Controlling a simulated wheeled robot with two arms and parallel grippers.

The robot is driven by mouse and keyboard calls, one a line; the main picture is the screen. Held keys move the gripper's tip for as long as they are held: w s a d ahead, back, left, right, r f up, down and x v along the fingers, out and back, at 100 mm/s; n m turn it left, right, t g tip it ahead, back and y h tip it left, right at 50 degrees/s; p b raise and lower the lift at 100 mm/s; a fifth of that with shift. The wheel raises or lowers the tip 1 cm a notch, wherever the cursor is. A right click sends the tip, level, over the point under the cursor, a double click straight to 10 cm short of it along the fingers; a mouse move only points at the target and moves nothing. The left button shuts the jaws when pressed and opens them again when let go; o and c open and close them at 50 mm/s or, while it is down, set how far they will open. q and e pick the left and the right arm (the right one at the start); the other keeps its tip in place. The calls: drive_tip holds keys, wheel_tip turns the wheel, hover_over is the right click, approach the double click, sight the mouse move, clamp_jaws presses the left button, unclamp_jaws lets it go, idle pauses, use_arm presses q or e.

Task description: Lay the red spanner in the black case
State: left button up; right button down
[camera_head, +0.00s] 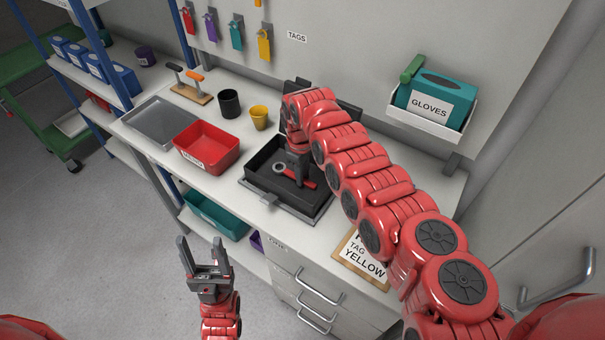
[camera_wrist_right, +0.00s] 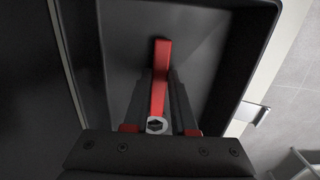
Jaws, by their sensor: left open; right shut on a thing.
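The red spanner (camera_head: 308,184) has a grey ring end and is in my right gripper (camera_head: 301,178). It is over the inside of the open black case (camera_head: 262,185), within its walls as seen from my head; I cannot tell whether it touches the floor. In the right wrist view the red spanner (camera_wrist_right: 160,70) runs between the two fingers of my right gripper (camera_wrist_right: 160,90), with the black case (camera_wrist_right: 208,85) around it. My left gripper (camera_head: 201,246) is open and empty, in front of the counter and away from the case.
A red bin (camera_head: 208,148) and a grey tray (camera_head: 165,120) stand left of the case. A black cup (camera_head: 229,103) and a yellow cup (camera_head: 259,117) stand behind. A sign reading YELLOW (camera_head: 362,262) lies at the front right. A glove box (camera_head: 436,98) hangs on the wall.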

drive_tip(key=shift+f, duration=0.2)
drive_tip(key=shift+c, duration=0.8)
unclamp_jaws()
drive_tip(key=shift+r, duration=0.1)
drive_tip(key=shift+r+p, duration=1.65)
drive_tip(key=shift+r, duration=0.7)
wheel_tip(320, 180, up, 4)
drive_tip(key=shift+r+p, duration=0.1)
drive_tip(key=shift+p, duration=1)
